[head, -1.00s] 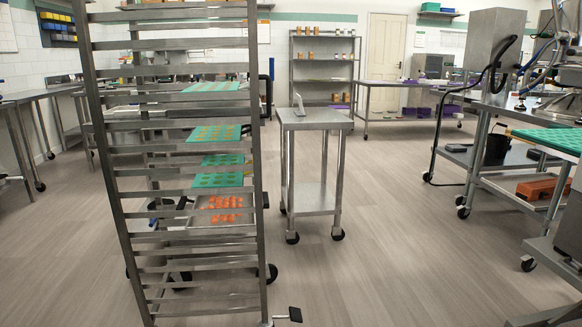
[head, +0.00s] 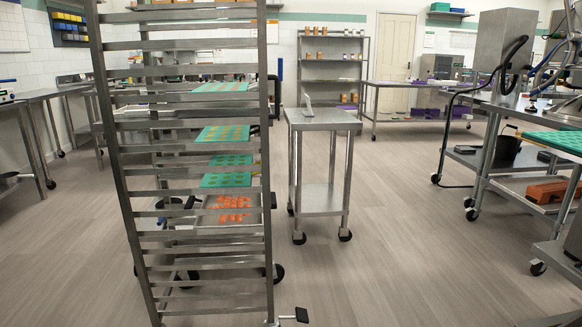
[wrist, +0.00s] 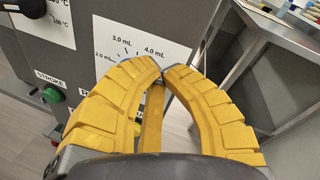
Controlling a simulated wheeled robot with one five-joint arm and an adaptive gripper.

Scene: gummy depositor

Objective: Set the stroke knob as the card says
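In the wrist view, a grey machine panel (wrist: 85,30) carries a white dial scale (wrist: 128,38) marked 2.0, 3.0 and 4.0 mL. A small upright plate (head: 308,105), perhaps the card, stands on the steel cart in the head view, seen nearly edge-on and unreadable.
A green button (wrist: 54,96) sits below a STROKE label, and a black knob (wrist: 32,8) with a temperature scale is above. In the head view, a tall tray rack (head: 107,165) stands front left, the steel cart (head: 322,118) beyond it. Open floor (head: 410,240) lies right of the cart.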

